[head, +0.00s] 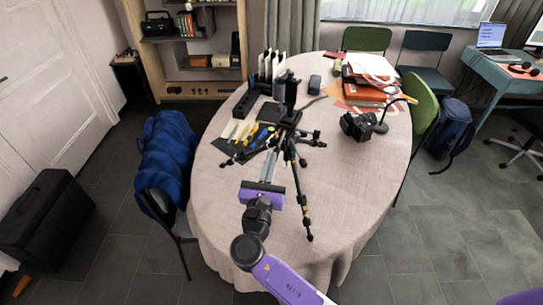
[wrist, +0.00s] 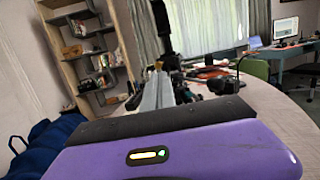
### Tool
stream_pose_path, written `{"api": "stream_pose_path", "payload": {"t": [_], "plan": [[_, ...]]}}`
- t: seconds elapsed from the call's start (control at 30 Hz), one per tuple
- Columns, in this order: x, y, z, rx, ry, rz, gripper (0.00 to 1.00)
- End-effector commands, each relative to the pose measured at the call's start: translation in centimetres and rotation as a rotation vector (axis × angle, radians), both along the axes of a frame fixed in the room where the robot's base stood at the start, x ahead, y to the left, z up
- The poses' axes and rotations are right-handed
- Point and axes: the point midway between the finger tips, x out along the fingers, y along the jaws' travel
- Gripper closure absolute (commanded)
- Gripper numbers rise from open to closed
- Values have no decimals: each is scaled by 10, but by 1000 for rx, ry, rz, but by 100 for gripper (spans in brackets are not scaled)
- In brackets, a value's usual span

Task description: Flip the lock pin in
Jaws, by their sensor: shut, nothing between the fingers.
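A black tripod (head: 289,118) stands on the round table, its legs spread and a dark upright head on top. In the wrist view its dark upper part (wrist: 162,28) rises just beyond my fingertips. The lock pin is too small or hidden to make out in either view. My gripper (head: 276,156) reaches in from the near side, its grey fingers pointing at the tripod. In the wrist view the fingers (wrist: 158,78) lie together, shut and empty, close to the tripod. I cannot tell whether they touch it.
The round table (head: 225,205) has a pale cloth. Tools on a dark mat (head: 258,137) lie left of the tripod. A camera (head: 357,126), a lamp, and books (head: 364,94) are to the right. A chair with a blue jacket (head: 165,155) stands left. The near tabletop is clear.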

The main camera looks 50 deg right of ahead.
Motion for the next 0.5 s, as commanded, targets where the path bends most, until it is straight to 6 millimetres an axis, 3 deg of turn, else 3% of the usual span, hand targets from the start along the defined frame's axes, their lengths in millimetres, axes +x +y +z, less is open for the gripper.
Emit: {"api": "stream_pose_path", "payload": {"t": [0.3,0.5], "plan": [[-22,45,-11,0,1,4,100],[-32,64,-14,0,0,3,100]]}}
